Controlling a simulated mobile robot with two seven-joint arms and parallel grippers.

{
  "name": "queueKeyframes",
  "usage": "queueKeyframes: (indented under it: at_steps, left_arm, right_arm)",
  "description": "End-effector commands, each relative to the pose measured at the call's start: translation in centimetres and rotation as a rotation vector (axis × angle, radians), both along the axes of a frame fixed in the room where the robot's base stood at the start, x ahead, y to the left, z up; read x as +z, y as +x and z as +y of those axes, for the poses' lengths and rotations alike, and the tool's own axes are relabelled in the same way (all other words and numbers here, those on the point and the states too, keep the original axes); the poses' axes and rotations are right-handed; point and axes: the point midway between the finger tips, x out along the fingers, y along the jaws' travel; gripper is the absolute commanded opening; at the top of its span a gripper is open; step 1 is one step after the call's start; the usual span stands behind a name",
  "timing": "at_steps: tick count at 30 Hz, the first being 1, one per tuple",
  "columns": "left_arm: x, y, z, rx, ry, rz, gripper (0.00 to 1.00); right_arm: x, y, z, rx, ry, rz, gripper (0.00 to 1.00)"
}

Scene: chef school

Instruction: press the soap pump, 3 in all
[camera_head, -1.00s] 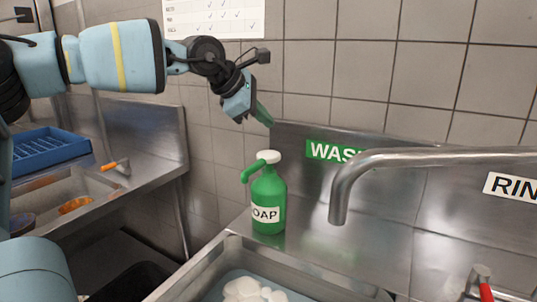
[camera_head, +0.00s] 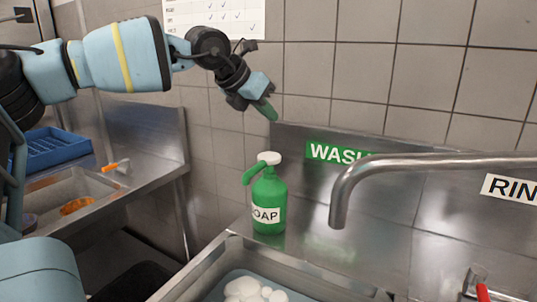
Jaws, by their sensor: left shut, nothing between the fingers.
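The green soap bottle (camera_head: 269,199) stands upright on the steel ledge behind the sink. Its label is partly turned and reads "OAP". Its pump has a white cap (camera_head: 269,158) and a green spout pointing left. My right gripper is not in view.
A steel faucet (camera_head: 400,165) reaches in from the right, beside the bottle. The sink (camera_head: 228,262) in front holds white foam. A tiled wall (camera_head: 335,60) stands behind. A blue rack (camera_head: 50,148) and a second sink lie at left.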

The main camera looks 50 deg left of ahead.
Motion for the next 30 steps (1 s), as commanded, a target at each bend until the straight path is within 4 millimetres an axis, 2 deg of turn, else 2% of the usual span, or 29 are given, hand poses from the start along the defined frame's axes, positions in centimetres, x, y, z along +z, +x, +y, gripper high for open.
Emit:
queueKeyframes:
  at_steps: [9,15,21,30]
  left_arm:
    - [1.3,-0.1,0.2,0.336,-0.304,0.013,0.00]
    - [1.8,-0.2,0.3,0.490,-0.444,0.013,0.00]
    - [2.0,-0.2,0.4,0.556,-0.501,0.013,0.00]
    - [2.0,-0.2,0.4,0.561,-0.506,0.012,0.00]
  right_arm:
    - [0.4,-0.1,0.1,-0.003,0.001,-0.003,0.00]
    - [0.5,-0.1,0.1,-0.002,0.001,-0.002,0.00]
    - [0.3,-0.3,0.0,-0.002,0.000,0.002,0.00]
    - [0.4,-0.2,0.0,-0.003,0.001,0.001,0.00]
